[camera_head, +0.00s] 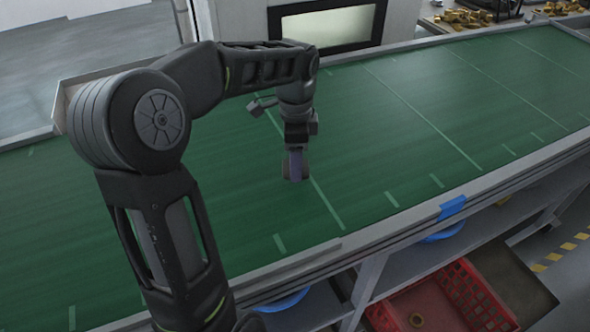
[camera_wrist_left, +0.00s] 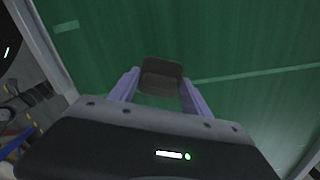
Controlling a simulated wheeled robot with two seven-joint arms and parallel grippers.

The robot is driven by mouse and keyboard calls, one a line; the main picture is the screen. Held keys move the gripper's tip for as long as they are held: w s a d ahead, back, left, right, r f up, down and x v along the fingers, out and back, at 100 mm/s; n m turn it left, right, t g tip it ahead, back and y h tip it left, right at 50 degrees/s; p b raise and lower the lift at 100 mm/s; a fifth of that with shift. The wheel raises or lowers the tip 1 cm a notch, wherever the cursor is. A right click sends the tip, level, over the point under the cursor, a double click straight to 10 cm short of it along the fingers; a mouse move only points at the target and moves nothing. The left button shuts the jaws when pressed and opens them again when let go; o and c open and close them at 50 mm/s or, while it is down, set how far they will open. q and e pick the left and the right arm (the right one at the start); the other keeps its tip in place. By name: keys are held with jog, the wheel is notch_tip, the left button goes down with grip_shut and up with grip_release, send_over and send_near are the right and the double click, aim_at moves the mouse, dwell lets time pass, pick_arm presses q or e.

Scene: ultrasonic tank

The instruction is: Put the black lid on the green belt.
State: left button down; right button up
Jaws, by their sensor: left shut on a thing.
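The black lid (camera_wrist_left: 161,76) is small and dark, and sits between the two purple fingers of my left gripper (camera_wrist_left: 158,90). In the head view the lid (camera_head: 304,172) shows as dark edges on both sides of the finger. My left gripper (camera_head: 295,165) points down over the middle of the green belt (camera_head: 400,120) and is shut on the lid. I cannot tell whether the lid touches the belt. The belt also fills most of the left wrist view (camera_wrist_left: 240,45). My right gripper is not in view.
The belt is bare around the gripper, with pale line marks. Below are a shelf and a red crate (camera_head: 465,290). A machine with a window (camera_head: 330,27) stands behind; brass parts (camera_head: 465,17) lie at the back right.

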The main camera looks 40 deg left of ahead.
pick_arm(q)
jog(key=shift+f, duration=1.85)
jog(key=shift+f, duration=0.2)
jog(key=shift+c, duration=2.4)
grip_release()
jog(key=shift+r, duration=0.15)
notch_tip(320, 180, up, 12)
jog(key=shift+r+p, duration=0.1)
jog(key=shift+p, duration=0.4)
